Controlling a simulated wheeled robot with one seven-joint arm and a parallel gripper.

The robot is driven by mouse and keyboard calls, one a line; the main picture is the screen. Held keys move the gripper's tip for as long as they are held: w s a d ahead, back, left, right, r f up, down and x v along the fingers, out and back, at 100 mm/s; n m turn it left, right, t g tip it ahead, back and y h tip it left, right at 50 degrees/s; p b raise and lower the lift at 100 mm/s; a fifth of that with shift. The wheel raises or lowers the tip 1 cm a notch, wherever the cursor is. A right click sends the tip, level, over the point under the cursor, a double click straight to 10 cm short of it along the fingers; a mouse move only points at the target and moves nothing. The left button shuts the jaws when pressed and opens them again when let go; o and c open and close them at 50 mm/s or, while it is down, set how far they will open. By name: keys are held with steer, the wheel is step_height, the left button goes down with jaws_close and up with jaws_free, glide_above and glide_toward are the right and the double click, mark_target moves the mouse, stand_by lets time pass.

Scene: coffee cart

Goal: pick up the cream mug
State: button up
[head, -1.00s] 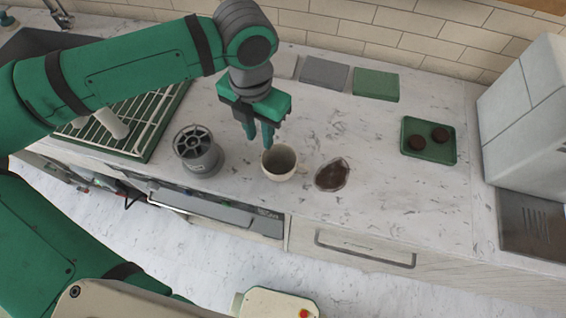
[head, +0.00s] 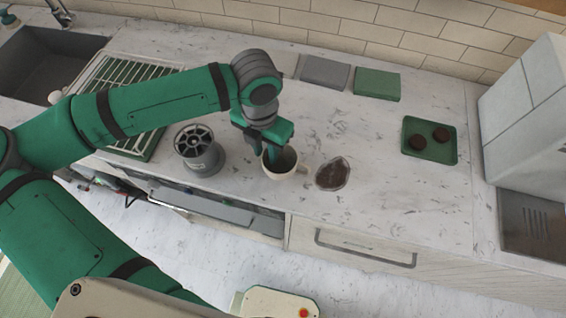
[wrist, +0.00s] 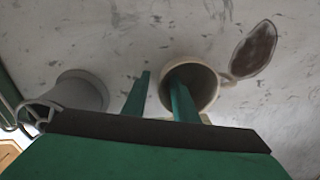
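The cream mug (head: 291,172) stands upright on the marble counter, with its handle on the right. It also shows in the wrist view (wrist: 207,92), its mouth towards the camera. My gripper (head: 264,156) is over the mug's left rim, pointing down. In the wrist view my gripper (wrist: 160,78) has its fingers apart. The right finger reaches into the mug's mouth and the left finger is outside its left wall. A gap shows between the left finger and the wall. The mug's lower inside is partly hidden by the finger.
A grey cylindrical container (head: 200,158) stands close left of the mug. A dark brown spill (head: 332,174) lies just right of it. A green tray (head: 412,153) with two dark round items is further right. The counter behind the mug is mostly clear.

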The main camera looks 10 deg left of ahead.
jaws_close()
